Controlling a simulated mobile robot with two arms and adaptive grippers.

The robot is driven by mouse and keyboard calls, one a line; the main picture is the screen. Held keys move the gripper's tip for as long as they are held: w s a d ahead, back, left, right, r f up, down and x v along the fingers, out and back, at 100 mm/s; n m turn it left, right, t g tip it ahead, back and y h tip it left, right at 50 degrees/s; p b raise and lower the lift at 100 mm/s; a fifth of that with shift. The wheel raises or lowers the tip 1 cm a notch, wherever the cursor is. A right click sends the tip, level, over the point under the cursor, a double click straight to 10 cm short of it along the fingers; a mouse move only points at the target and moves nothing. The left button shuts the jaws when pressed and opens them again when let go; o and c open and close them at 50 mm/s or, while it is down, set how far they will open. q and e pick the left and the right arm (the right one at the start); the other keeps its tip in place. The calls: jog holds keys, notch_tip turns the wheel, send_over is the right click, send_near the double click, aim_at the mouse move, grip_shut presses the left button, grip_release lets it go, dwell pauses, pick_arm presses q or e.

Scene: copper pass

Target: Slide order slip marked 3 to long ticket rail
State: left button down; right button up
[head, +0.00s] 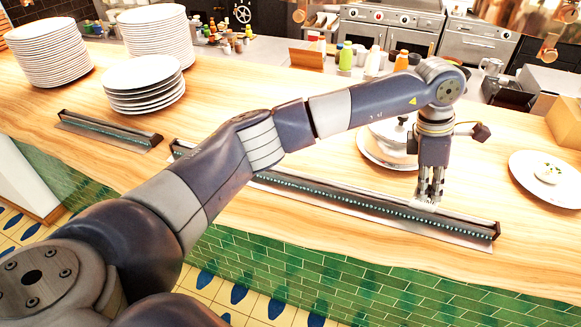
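The long ticket rail (340,197) runs along the front of the wooden counter, from behind my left arm to the right. My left gripper (429,197) points down over the right part of this rail. A small pale slip (425,206) shows right at its fingertips, at the rail. Its marking is too small to read, and I cannot tell whether the fingers grip it or only touch it. The fingers are close together. A shorter rail (108,130) lies to the left. My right gripper is not in view.
Plate stacks (145,88) stand at the back left. A plate with a silver-lidded dish (388,140) stands just behind the gripper. A plate with food (548,178) is at the right. The counter's front edge drops to green tiles (330,270).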

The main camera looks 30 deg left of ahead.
pick_arm(q)
jog(key=shift+w+d, duration=0.25)
jog(key=shift+d, duration=0.75)
jog(key=shift+w+d, duration=0.25)
jog(key=shift+d, duration=0.75)
jog(key=shift+d, duration=0.1)
jog(key=shift+w+d+b, duration=0.25)
jog(key=shift+d+b, duration=0.05)
jog(key=shift+d, duration=0.7)
jog(key=c, duration=1.2)
grip_release()
jog(key=shift+r, duration=0.15)
